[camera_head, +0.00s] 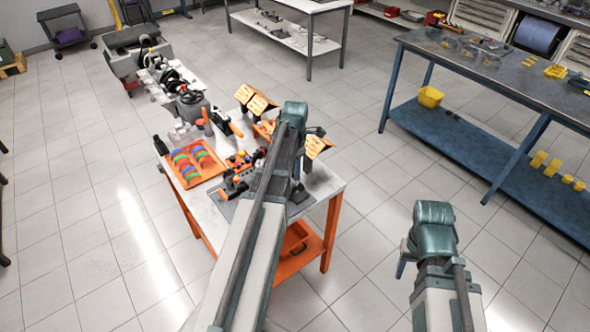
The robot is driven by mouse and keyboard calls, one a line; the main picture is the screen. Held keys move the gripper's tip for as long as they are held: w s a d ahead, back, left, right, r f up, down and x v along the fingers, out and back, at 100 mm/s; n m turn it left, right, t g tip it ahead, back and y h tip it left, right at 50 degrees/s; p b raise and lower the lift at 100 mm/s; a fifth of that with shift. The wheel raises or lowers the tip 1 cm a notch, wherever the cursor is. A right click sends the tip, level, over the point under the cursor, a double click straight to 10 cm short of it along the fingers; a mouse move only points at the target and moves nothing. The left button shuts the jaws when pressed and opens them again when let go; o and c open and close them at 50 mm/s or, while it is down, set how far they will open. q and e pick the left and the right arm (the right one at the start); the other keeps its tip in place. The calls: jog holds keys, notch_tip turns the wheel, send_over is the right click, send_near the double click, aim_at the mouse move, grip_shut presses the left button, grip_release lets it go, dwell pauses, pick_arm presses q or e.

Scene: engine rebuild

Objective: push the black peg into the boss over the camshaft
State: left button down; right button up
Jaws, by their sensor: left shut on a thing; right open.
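The black peg, the boss and the camshaft cannot be made out; my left arm covers part of the work table (322,183). Small dark and orange engine parts (233,184) stand on a dark plate just left of that arm. My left gripper is over the table beyond the teal wrist (294,114). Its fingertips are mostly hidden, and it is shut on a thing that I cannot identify. My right gripper (401,268) is open, mostly hidden behind its teal wrist, over the bare floor right of the table.
An orange tray (214,171) with coloured rings lies at the table's left. Yellow-orange bins (257,101) stand at its back, another (317,145) at its right. A grey machine (139,55) stands behind. A blue bench (455,126) is at right, with open floor between.

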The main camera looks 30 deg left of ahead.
pick_arm(q)
jog(key=shift+f+b, duration=0.4)
jog(key=shift+f, duration=0.05)
jog(key=c, duration=0.9)
grip_release()
jog(key=shift+r, duration=0.15)
jog(key=shift+r+p, duration=1.4)
jog(key=shift+p, duration=0.15)
jog(key=o, duration=0.5)
jog(key=shift+o, duration=0.2)
